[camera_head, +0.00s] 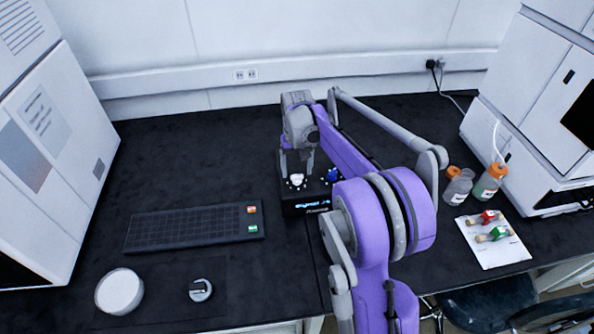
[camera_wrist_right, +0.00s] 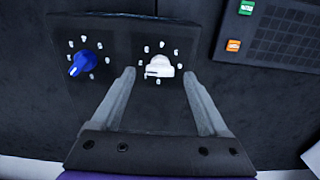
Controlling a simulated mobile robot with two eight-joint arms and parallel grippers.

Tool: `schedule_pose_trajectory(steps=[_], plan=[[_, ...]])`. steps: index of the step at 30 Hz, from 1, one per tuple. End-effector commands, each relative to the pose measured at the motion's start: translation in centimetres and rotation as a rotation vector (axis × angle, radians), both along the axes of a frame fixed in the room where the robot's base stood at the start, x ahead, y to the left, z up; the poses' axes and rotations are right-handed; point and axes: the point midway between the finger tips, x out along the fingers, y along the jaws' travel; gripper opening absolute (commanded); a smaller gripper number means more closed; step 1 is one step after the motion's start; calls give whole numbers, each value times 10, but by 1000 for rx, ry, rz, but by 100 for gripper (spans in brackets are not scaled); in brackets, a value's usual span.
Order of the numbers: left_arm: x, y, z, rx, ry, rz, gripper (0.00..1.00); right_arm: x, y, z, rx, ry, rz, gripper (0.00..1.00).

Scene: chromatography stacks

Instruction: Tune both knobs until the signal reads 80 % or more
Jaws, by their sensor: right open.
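The black tuning box (camera_head: 300,209) stands on the bench with a white knob (camera_head: 297,179) on the left and a blue knob (camera_head: 333,174) on the right. Its front shows small blue "signal" lettering; I cannot read a value. In the right wrist view the white knob (camera_wrist_right: 160,66) and the blue knob (camera_wrist_right: 82,62) sit in rings of pale marks. My right gripper (camera_head: 297,160) is open above the white knob, its two fingers on either side of it in the wrist view. I cannot tell whether they touch it. My left gripper is not in view.
A dark grid panel (camera_head: 190,229) with orange and green buttons lies left of the box. A white round container (camera_head: 119,291) and a small dial-like item (camera_head: 200,290) are at the front left. Bottles (camera_head: 489,182) and a white card (camera_head: 491,246) with coloured parts are on the right.

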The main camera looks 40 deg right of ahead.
Motion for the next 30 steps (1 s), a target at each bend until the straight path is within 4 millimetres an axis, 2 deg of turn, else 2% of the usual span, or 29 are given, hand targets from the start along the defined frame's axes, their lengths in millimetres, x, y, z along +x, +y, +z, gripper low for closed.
schedule_pose_trajectory(steps=[9, 15, 30], plan=[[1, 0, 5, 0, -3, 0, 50, 0, 0, 65, 0, 0, 0, 78], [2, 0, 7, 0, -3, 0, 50, 0, 0, 90, 0, 0, 0, 78], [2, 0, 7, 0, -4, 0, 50, 0, 0, 96, 0, 0, 0, 78]])
